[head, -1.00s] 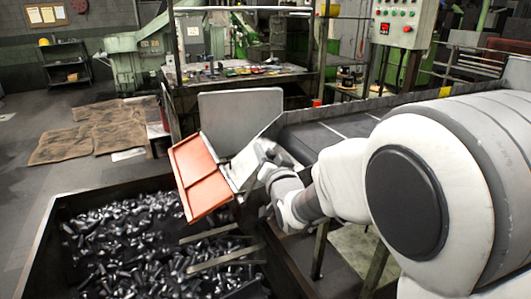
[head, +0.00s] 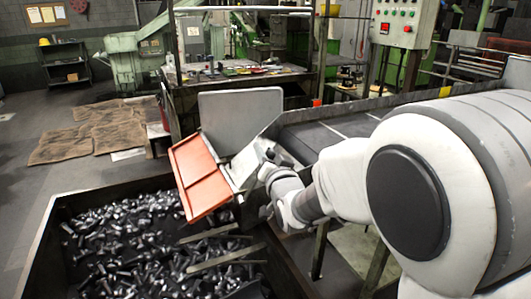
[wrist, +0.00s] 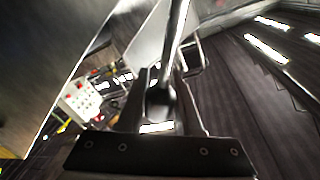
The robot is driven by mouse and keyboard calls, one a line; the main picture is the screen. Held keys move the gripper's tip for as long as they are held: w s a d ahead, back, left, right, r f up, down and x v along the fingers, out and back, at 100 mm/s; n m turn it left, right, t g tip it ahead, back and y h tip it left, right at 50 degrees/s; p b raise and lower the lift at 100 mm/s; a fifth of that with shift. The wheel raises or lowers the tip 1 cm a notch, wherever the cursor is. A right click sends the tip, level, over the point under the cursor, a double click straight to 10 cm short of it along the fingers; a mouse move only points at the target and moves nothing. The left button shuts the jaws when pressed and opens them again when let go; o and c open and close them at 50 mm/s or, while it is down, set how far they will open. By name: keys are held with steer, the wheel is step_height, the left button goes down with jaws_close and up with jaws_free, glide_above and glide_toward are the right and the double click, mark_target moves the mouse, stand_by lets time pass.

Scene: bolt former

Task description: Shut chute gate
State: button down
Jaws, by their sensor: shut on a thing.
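The orange panel, which looks like the chute gate (head: 203,182), hangs tilted at the chute's lower end, over the bin of bolts. A grey chute side plate (head: 241,119) stands upright behind it. My gripper (head: 267,161) is just right of the orange panel, at the chute mouth. In the wrist view my gripper (wrist: 157,100) is shut on a grey metal bar (wrist: 179,40) that runs up between the fingers. The bar looks like a handle; where it joins the gate is hidden. My wrist hides part of the chute in the head view.
A dark bin (head: 38,235) full of loose bolts lies below the gate, with flat metal bars across it. A conveyor (head: 325,135) runs up to the right behind my arm. A cluttered workbench (head: 235,76) and a control box (head: 404,22) stand behind.

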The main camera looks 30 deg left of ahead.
steer(key=shift+f, duration=0.1)
steer(key=s+a+n+y+b, duration=0.3)
steer(key=s+a+n+b, duration=0.6)
steer(key=n, duration=0.6)
steer(key=shift+s+a+b, duration=0.2)
steer(key=shift+s+b, duration=1.2)
steer(key=shift+b, duration=0.25)
steer(key=c, duration=0.6)
jaws_free()
steer(key=shift+s+d, duration=0.1)
